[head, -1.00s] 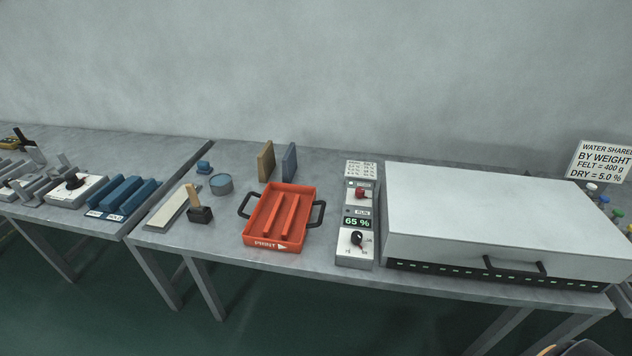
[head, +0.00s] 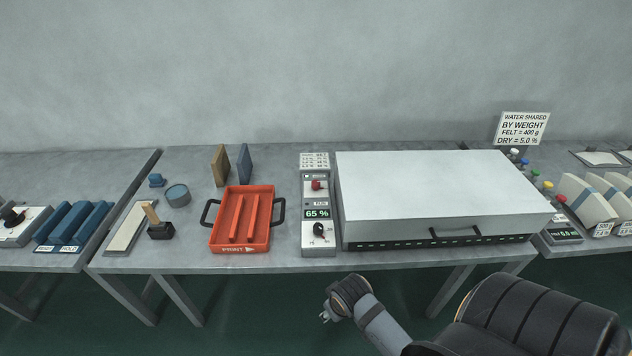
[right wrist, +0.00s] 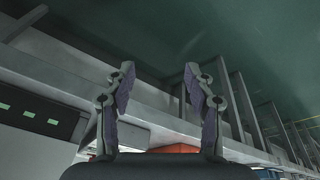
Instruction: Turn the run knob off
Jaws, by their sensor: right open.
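A narrow white control panel (head: 319,245) stands on the table left of the large white box. It carries a red knob (head: 316,185) near its top and a black knob (head: 319,228) near its bottom. Between them are a small RUN label and a green 65 % display (head: 317,213). The small markings are too blurred to tell the knobs' settings. My right gripper (head: 328,312) is in front of the table, below the panel and apart from it. In the right wrist view its two fingers (right wrist: 158,75) are spread and empty. My left gripper is out of view.
The white box (head: 430,190) with a black front handle fills the table right of the panel. A red tray (head: 240,246) with black handles sits to its left. The table's front edge lies between my right gripper and the panel.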

